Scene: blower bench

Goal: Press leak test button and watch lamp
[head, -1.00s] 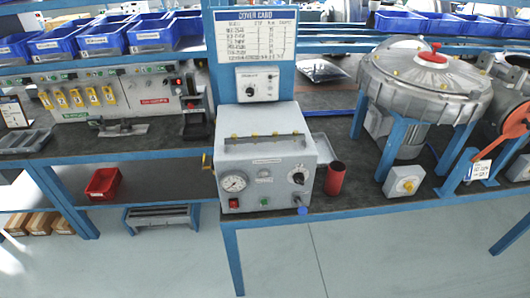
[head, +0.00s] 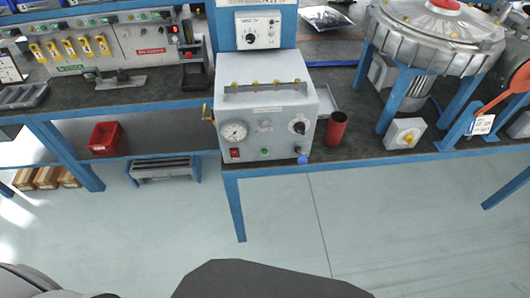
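The grey leak test box (head: 266,108) stands on the bench at the centre of the head view. Its front panel carries a round gauge (head: 234,131), a red rocker switch (head: 235,153), a small green button or lamp (head: 265,151), a black knob (head: 299,125) and a blue-tipped fitting (head: 302,159). I cannot tell which of these is the leak test button or the lamp, or whether anything is lit. Neither of my grippers shows in the head view.
A red cup (head: 337,128) stands just right of the box. A silver blower housing (head: 440,35) sits on a blue stand further right, with a yellow-knobbed grey box (head: 404,134) before it. A red bin (head: 105,138) is on the lower shelf. The floor in front is clear.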

